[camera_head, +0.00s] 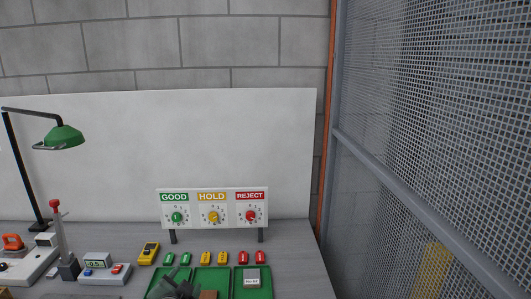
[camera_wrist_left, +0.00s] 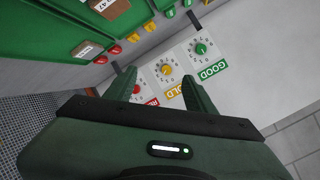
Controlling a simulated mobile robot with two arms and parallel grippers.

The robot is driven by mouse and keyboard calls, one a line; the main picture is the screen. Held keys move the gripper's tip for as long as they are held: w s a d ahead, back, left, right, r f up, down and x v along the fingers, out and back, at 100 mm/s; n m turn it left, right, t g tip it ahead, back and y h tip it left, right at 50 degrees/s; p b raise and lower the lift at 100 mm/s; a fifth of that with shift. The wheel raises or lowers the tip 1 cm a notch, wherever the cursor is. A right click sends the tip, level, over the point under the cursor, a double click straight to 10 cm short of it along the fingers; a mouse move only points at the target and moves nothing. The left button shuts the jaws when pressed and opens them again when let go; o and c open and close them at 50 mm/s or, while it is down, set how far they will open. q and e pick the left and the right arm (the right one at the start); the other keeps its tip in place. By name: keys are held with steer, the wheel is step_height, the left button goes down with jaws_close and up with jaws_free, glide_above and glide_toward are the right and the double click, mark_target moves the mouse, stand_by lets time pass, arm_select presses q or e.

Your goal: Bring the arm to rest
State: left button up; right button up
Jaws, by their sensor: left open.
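My left gripper (camera_head: 176,288) shows at the bottom of the head view as dark parts over the left part of a green tray (camera_head: 237,284). In the left wrist view my left gripper (camera_wrist_left: 160,90) has its two green fingers apart, with nothing between them but the sign behind. A grey board (camera_head: 251,274) with a white label lies in the tray's right compartment. A brown piece (camera_head: 209,295) shows at the bottom, partly cut off. My right gripper is not in view.
A sign with GOOD, HOLD and REJECT dials (camera_head: 213,208) stands behind the tray. Green, yellow and red pieces (camera_head: 221,258) line the tray's back. A yellow meter (camera_head: 148,253), a small display device (camera_head: 105,273) and a green lamp (camera_head: 63,136) stand left. A mesh partition (camera_head: 440,100) is right.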

arm_select(q)
steer(key=s+f+n+g, duration=0.1)
steer(key=s+f+g, duration=0.1)
steer(key=s+f, duration=0.45)
steer(key=s+f+n+g, duration=0.2)
steer(key=s+f+g, duration=0.15)
steer(key=s, duration=0.55)
steer(key=s+f+n+g+h, duration=0.1)
steer(key=s+f+g, duration=0.1)
steer(key=s, duration=0.8)
steer(key=s+f+n+g, duration=0.1)
steer(key=s+f+g, duration=0.1)
steer(key=s, duration=0.8)
step_height(320, 180, down, 40)
steer(key=s+g+b, duration=0.2)
steer(key=b, duration=1)
steer(key=s+a+f+b, duration=0.1)
steer(key=s+f+b, duration=0.3)
steer(key=s+f, duration=0.4)
steer(key=s+a+f+b, duration=0.2)
steer(key=s+f+b, duration=0.3)
steer(key=f, duration=1.1)
steer(key=s, duration=0.3)
steer(key=shift+s+g, duration=0.3)
steer(key=shift+g, duration=0.05)
